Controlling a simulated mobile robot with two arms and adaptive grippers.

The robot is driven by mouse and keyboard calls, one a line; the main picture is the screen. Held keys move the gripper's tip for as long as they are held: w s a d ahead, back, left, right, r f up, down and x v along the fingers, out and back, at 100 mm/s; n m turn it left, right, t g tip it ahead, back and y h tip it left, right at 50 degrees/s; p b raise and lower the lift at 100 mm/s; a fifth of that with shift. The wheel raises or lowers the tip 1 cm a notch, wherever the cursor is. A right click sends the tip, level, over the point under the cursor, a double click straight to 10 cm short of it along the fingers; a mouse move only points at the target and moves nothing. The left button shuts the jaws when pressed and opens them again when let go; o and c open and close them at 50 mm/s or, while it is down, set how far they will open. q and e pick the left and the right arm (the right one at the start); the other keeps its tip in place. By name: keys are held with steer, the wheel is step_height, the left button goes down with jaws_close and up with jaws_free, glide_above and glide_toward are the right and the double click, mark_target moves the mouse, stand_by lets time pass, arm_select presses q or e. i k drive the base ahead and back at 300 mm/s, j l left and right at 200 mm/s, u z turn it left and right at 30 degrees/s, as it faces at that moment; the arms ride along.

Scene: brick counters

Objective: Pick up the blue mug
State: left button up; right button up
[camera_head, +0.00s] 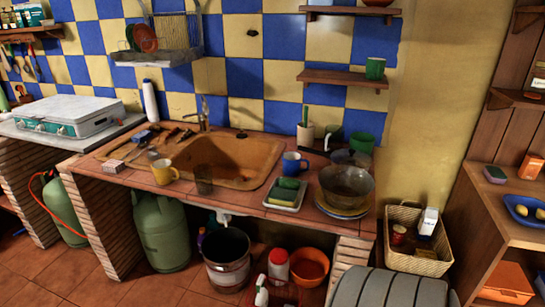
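The blue mug (291,165) stands upright on the tiled brick counter (245,203), to the right of the orange-brown sink (225,160). Its handle points right. A small tray (285,207) with a green item on it sits just in front of the mug. A glass bowl (345,185) on stacked plates stands to its right. Neither of my grippers is in view.
A green pot (362,143) and a cup with utensils (305,135) are behind the blue mug. A wall shelf (335,78) hangs above. A bucket (227,262) stands below the counter.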

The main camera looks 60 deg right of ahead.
mark_target(292, 161)
steer(key=l+z, duration=0.15)
steer(key=z, duration=1.35)
